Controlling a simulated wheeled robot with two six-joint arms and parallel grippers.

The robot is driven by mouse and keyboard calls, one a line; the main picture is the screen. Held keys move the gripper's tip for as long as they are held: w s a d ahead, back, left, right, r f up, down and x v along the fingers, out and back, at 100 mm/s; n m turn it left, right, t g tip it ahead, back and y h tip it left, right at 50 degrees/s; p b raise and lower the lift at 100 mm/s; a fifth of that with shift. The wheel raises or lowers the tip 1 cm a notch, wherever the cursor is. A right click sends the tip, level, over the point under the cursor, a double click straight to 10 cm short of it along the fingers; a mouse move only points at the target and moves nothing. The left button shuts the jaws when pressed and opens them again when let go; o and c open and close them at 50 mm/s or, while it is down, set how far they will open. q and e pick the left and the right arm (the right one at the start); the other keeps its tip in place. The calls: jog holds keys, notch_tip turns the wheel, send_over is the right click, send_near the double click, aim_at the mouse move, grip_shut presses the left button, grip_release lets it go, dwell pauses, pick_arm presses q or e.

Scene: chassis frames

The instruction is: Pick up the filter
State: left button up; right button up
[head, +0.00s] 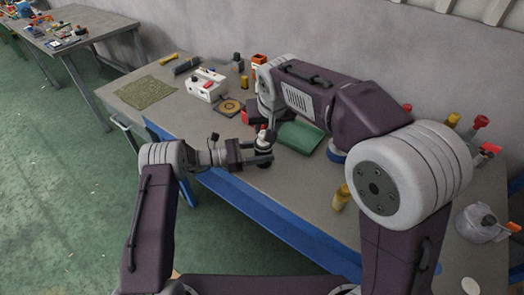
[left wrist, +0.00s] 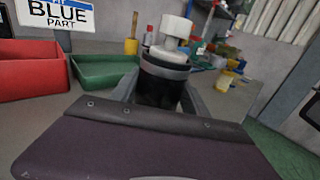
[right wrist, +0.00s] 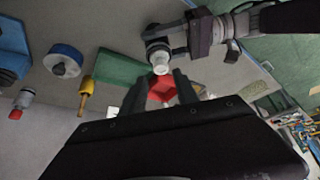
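The filter is a black cylinder with a grey band and a white top (left wrist: 170,50). It stands between the two fingers of my left gripper (left wrist: 160,95), which look closed on its sides. In the head view the filter (head: 264,141) is upright in my left gripper (head: 262,154), by the table's front edge; whether its base touches the table is unclear. It also shows in the right wrist view (right wrist: 158,52). My right gripper (right wrist: 160,90) is open, pointing toward a red tray (right wrist: 162,86) seen between its fingers. In the head view my right arm mostly hides that gripper.
A green tray (head: 300,137) lies beside the filter on the grey table (head: 160,112). A white box (head: 206,85), a yellow-and-black pad (head: 229,107) and a green mat (head: 147,92) are farther left.

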pick_arm(q)
jog(key=c, duration=0.9)
jog(key=shift+c, duration=0.2)
pick_arm(e)
jog(key=o, duration=0.4)
jog(key=shift+s+f, duration=0.1)
jog(key=shift+f, duration=0.2)
jog(key=s+d+f+n+g+h, duration=0.2)
jog(key=s+f+n+h, duration=0.15)
jog(key=f, duration=0.25)
jog(key=n+t+h, duration=0.3)
jog(key=n+t, duration=1)
jog(key=n, duration=1.4)
send_near(263, 144)
jog(key=x, duration=0.3)
jog(key=r+x, duration=0.1)
jog(key=x, duration=0.7)
jog(key=shift+w+r, duration=0.3)
jog(key=shift+r, duration=0.1)
jog(key=shift+a, duration=0.1)
jog(key=shift+c, duration=0.4)
